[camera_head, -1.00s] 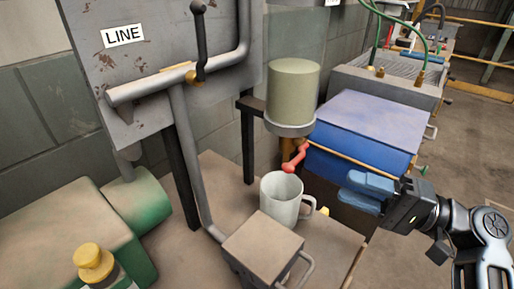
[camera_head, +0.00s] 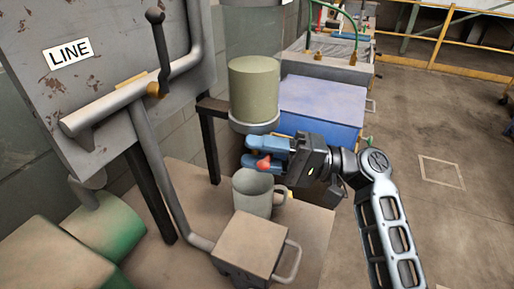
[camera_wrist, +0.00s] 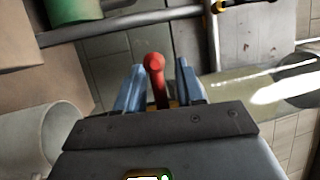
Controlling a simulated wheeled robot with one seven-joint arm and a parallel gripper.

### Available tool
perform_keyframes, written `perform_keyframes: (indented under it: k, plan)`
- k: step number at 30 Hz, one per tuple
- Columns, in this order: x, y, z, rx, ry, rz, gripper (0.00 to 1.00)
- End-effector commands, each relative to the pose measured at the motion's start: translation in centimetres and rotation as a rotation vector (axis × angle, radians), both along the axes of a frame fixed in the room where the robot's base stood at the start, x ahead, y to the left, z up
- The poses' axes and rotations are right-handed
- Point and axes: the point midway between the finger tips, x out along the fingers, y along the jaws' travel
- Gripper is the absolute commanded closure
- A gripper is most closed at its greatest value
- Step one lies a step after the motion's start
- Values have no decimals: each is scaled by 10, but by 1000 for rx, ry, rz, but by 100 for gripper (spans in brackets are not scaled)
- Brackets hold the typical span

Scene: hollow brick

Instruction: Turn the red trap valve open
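The red trap valve handle (camera_head: 263,162) sits under the olive cylindrical trap (camera_head: 254,88), just above a grey mug (camera_head: 253,192). My gripper (camera_head: 270,153) has come in from the right, and its blue fingers are around the handle. In the wrist view the red handle (camera_wrist: 154,68) stands between the two blue fingers (camera_wrist: 158,88). A gap shows on each side of it, so the fingers are open around it. The lower part of the handle and the valve body are hidden by the gripper.
The mug stands on the bench (camera_head: 312,225) close below my gripper. A grey box with a handle (camera_head: 249,246) is in front of it. A blue box (camera_head: 322,105) is behind. A LINE panel (camera_head: 85,95) with a black lever (camera_head: 158,45) stands at left. Open floor lies at right.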

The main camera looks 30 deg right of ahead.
Motion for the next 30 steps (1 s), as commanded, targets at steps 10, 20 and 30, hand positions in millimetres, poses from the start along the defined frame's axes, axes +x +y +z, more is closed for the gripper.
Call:
perform_keyframes:
  k: [10, 20, 30]
  plan:
    - [2, 4, 0, 0, 0, 1, 63]
    - [2, 4, 0, 0, 0, 1, 95]
    - [2, 4, 0, 1, 1, 0, 100]
